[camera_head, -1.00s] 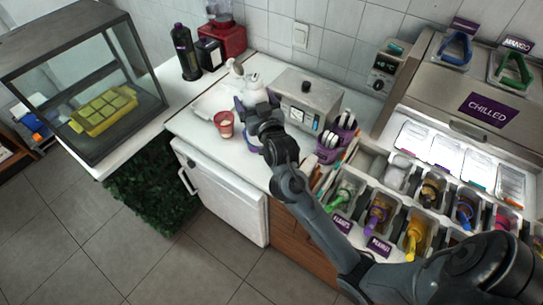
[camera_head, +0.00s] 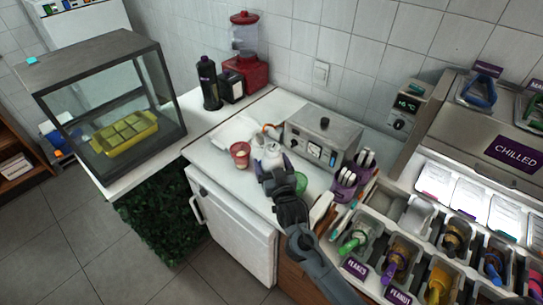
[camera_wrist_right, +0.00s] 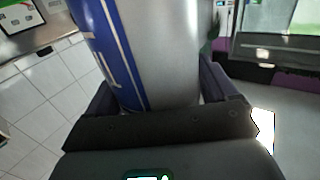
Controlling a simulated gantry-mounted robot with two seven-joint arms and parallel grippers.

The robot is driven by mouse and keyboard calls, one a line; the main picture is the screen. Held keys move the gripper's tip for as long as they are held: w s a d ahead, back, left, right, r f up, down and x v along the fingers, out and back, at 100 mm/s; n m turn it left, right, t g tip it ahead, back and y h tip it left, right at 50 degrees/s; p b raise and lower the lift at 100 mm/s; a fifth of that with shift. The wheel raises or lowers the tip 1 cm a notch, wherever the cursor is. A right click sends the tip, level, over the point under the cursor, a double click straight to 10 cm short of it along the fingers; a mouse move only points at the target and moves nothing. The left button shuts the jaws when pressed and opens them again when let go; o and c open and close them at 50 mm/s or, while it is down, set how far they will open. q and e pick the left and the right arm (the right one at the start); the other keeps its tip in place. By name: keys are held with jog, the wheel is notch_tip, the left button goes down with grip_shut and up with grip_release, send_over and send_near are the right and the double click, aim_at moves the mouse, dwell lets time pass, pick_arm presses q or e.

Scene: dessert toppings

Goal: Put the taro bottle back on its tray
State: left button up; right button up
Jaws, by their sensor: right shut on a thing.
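My right gripper (camera_head: 268,163) is over the white counter, just right of a red cup. It is shut on a silver-white bottle (camera_head: 271,152). In the right wrist view, the bottle (camera_wrist_right: 165,50) stands between the two fingers as a silver cylinder with a blue band and white lettering. The lettering is cut off, so I cannot confirm that it is the taro bottle. A dark bottle with a purple top (camera_head: 208,85) stands farther back. A flat white tray-like piece (camera_head: 228,133) lies behind the red cup; its details are unclear. My left gripper is out of view.
The red cup (camera_head: 240,155) stands left of the gripper, and a green cup (camera_head: 300,182) is close on its right. A metal machine (camera_head: 320,135) stands behind it. A purple holder (camera_head: 347,188) and topping bins (camera_head: 400,250) are to the right. A glass case (camera_head: 115,110) is at left.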

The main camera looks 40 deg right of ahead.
jog(key=shift+f+b, duration=0.3)
jog(key=shift+f, duration=1.85)
jog(key=o, duration=1.2)
jog(key=shift+f, duration=0.25)
jog(key=shift+r, duration=0.1)
